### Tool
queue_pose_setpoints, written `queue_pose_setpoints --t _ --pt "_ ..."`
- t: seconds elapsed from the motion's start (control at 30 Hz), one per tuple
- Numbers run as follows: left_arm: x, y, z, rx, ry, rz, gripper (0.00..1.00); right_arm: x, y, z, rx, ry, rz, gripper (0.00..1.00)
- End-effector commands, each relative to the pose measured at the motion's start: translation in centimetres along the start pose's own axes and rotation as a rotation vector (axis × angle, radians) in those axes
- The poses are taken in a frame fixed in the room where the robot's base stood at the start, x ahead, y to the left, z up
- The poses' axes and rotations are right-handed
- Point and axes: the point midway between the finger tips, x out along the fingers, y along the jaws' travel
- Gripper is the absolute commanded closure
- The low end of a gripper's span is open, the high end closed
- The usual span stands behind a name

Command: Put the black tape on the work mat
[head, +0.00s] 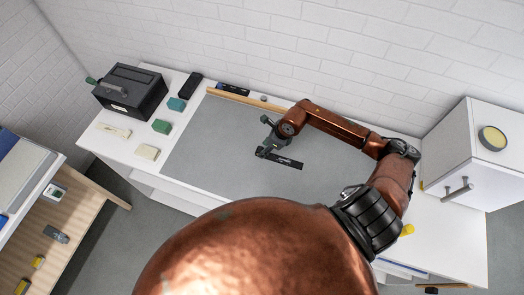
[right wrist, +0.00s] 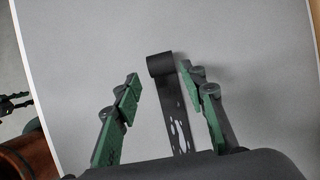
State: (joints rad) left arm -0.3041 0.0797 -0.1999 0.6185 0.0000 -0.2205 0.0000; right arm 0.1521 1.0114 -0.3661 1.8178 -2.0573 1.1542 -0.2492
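The black tape (right wrist: 161,66) shows in the right wrist view as a small dark roll with a flat strip running back from it, with white marks on the strip. In the head view it is a dark strip (head: 287,162) over the grey work mat (head: 215,130). My right gripper (right wrist: 160,76) is open, with one green-padded finger on each side of the tape and gaps between. In the head view my right gripper (head: 265,151) is at the tape's left end. Whether the tape rests flat on the mat is hard to tell. Dark prongs at the right wrist view's left edge may be my left gripper (right wrist: 16,102).
A black box (head: 130,92), a dark case (head: 191,85), green blocks (head: 161,126) and pale blocks (head: 147,152) stand left of the mat. A wooden strip (head: 245,99) lies along its back edge. A white cabinet (head: 465,150) stands right. The mat's left part is clear.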

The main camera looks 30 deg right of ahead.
Motion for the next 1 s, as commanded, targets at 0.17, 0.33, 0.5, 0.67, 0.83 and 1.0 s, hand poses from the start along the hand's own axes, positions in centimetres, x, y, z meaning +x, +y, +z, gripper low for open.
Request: queue_pose_setpoints --t 0.17,0.33,0.5,0.67,0.83,1.0 --pt "1.1 0.1 0.6 -0.001 -0.007 0.0 0.6 -3.8 -0.1 -0.2 -0.003 0.002 -0.005 0.62" --pt "1.7 0.0 0.2 0.001 -0.002 0.0 0.6 -6.8 -0.1 -0.1 -0.002 0.002 -0.003 0.62" --pt "2.0 0.0 -0.4 0.002 0.007 0.0 0.6 -8.4 -0.1 -0.1 -0.001 0.001 -0.002 0.62" --pt "2.0 0.0 -0.7 0.002 0.01 0.0 0.6 -8.8 0.0 0.0 0.0 0.001 0.0 0.62" --pt "2.0 0.0 -0.6 0.002 0.01 0.0 0.6 -8.8 0.0 0.0 0.0 0.0 0.0 0.62" --pt "2.0 0.0 -0.5 0.002 0.008 0.0 0.6 -8.8 0.0 0.0 0.0 0.0 0.0 0.62"
